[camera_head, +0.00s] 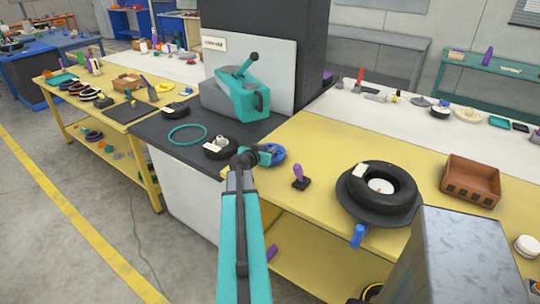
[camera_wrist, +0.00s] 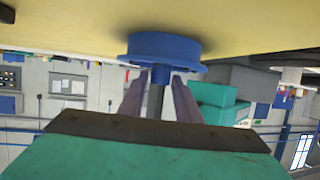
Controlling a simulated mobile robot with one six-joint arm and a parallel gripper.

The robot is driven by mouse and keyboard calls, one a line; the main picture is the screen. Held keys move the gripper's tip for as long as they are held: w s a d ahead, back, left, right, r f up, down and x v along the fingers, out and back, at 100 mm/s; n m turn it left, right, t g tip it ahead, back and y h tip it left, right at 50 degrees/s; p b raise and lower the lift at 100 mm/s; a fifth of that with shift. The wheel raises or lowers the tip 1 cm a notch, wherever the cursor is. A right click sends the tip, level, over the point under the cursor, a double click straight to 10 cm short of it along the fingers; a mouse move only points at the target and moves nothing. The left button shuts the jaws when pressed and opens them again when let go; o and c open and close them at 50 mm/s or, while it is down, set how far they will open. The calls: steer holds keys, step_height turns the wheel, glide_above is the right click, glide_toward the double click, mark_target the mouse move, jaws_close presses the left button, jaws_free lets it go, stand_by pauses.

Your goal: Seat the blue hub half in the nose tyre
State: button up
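The blue hub half (camera_head: 274,153) is by the left end of the yellow bench, at my gripper (camera_head: 262,157). In the wrist view the blue hub half (camera_wrist: 165,48) shows its drum, flange and a narrow boss. The fingers of my gripper (camera_wrist: 160,80) close on both sides of that boss; I cannot tell if the hub half touches the bench. A large black tyre (camera_head: 398,194) lies flat on a round dark stand, a pale disc in its middle. Neither tyre is readably marked as the nose tyre.
A teal machine (camera_head: 238,92) and a teal ring (camera_head: 188,134) are on the dark bench. A purple-handled tool (camera_head: 299,176) stands between the hub half and the large tyre. A brown crate (camera_head: 471,180), a blue object (camera_head: 358,235) and a grey metal box (camera_head: 460,255) are around the stand.

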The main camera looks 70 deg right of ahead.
jaws_close()
steer(key=shift+r, duration=0.15)
step_height(320, 180, up, 10)
steer(key=b, duration=0.2)
stand_by(0.6)
stand_by(0.5)
